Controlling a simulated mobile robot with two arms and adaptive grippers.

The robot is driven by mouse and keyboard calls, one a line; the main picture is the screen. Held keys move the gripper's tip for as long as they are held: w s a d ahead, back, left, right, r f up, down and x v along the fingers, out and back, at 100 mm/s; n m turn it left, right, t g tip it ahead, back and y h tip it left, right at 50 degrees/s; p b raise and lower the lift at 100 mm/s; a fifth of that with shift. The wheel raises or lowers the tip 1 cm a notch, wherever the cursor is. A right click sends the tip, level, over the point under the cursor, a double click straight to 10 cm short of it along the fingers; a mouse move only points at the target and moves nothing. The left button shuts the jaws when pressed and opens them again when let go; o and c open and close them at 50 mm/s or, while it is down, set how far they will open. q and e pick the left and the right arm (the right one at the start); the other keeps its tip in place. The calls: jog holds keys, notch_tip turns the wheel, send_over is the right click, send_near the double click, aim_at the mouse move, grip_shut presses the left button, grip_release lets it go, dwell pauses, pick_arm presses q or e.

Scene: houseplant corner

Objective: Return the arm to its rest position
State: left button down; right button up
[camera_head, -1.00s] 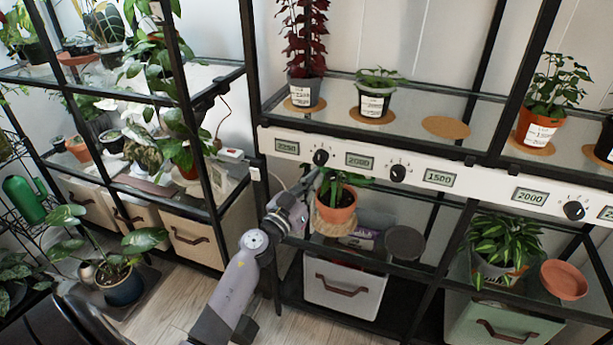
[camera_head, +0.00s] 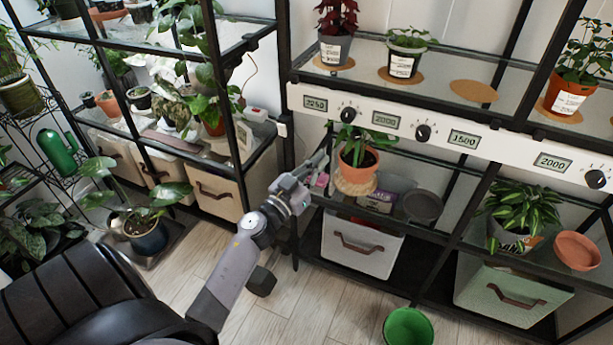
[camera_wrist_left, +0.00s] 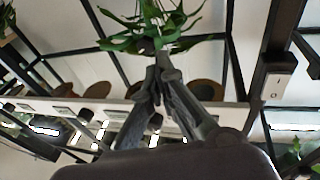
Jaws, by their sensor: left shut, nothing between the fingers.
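My left arm comes up from the bottom left in the head view. Its gripper (camera_head: 320,158) is shut and empty, just left of the potted plant in a terracotta pot (camera_head: 357,170) on the lower shelf. It sits below the white control strip and apart from the leftmost dial (camera_head: 348,114). In the left wrist view the gripper's fingers (camera_wrist_left: 163,72) come together at their tips, with green leaves (camera_wrist_left: 150,28) beyond them. My right gripper is not in view.
The black shelf frame (camera_head: 285,130) stands close to the arm. A white bin (camera_head: 355,262) is below the gripper. A green pot (camera_head: 408,326) stands on the floor. Bare wooden floor (camera_head: 320,310) shows in front of the bin. Plants crowd the left side.

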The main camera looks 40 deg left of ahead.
pick_arm(q)
jog(key=s, duration=0.5)
jog(key=shift+f, duration=0.35)
